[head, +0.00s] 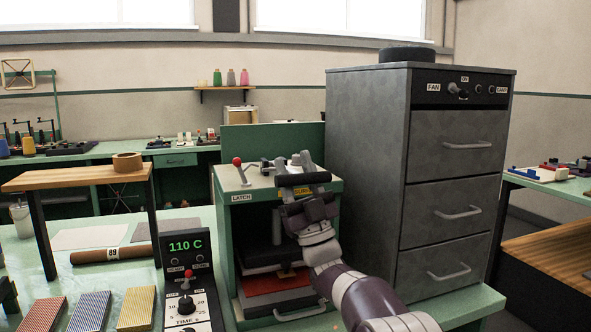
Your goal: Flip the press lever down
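The press is a green box (229,222) with an open front, in the middle of the head view. A lever with a red ball knob (237,161) stands up on its top left, behind a LATCH label (241,197). My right gripper (294,163) is over the top right of the press, to the right of the red-knobbed lever and apart from it. Its fingers look spread. A small pale part shows between them; I cannot tell whether they touch it. A yellow label ending in SURE (303,191) shows partly beside the gripper. My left gripper is not in view.
A tall grey drawer cabinet (365,180) stands close to the right of the press. A control box (187,280) reading 110 C stands at its front left. A wooden shelf (80,177) with a tape roll (127,161) is at left. Several coloured blocks lie at front left.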

